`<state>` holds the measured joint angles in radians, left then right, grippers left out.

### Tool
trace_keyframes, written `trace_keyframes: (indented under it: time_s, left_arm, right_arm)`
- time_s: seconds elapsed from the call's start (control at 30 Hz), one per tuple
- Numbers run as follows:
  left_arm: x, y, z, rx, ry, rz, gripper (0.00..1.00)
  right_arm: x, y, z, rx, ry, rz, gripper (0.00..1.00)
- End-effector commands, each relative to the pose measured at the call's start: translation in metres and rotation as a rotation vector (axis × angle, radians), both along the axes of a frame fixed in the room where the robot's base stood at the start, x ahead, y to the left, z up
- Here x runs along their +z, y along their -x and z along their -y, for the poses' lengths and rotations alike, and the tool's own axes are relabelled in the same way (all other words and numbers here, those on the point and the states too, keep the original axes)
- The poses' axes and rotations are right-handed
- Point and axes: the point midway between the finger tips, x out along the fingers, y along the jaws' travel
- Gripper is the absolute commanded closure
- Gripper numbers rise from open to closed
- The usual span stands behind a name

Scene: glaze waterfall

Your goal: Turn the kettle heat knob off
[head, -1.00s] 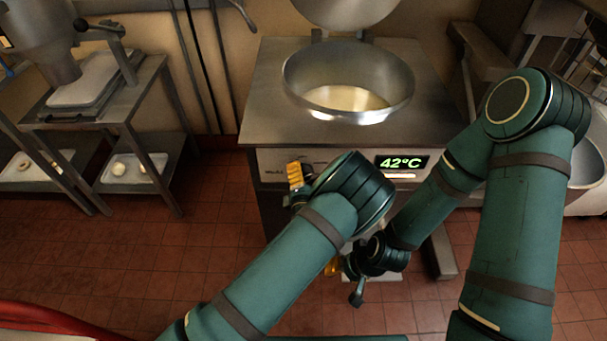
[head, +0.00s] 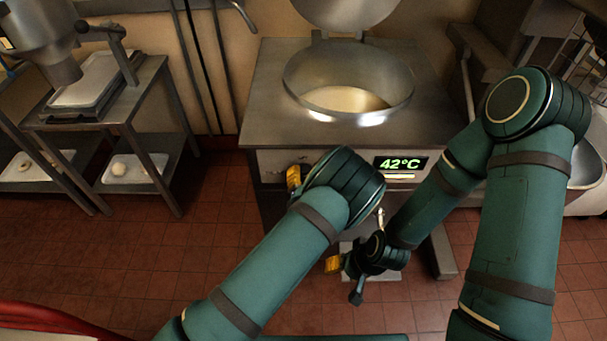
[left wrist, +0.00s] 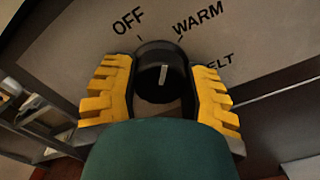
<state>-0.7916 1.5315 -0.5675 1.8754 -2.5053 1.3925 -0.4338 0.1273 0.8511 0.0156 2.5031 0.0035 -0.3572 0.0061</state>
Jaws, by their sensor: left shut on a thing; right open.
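The kettle (head: 348,75) stands at the back with its bowl open and pale liquid inside. Its front panel (head: 275,163) has a lit display (head: 400,164) reading 42°C. The black heat knob (left wrist: 161,72) shows in the left wrist view, its white mark pointing nearly straight up, between the OFF and WARM labels. The MELT label is partly hidden. My left gripper (left wrist: 161,88) is shut on the knob, one yellow finger on each side. In the head view my left gripper (head: 294,178) is at the panel; my arm hides the knob. My right gripper (head: 345,270) is open, low before the kettle.
A metal stand (head: 125,95) with trays is at the left, with a clear strip of tiled floor (head: 215,200) between it and the kettle. My right arm crosses close to my left wrist. A metal basin is partly visible at the far right.

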Motion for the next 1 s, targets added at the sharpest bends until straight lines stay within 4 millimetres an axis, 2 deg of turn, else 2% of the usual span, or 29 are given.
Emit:
trace_keyframes:
  time_s: [0.6,1.0]
  left_arm:
    - [0.001,-0.0012,-0.0002,0.001,0.531,0.004,0.89]
    - [0.0013,-0.0012,-0.0002,-0.001,0.679,0.004,0.89]
  right_arm:
    - [-0.0008,-0.0001,0.0,0.0,0.0,0.0,0.53]
    - [-0.0027,0.0008,-0.0002,0.002,0.0,-0.002,0.53]
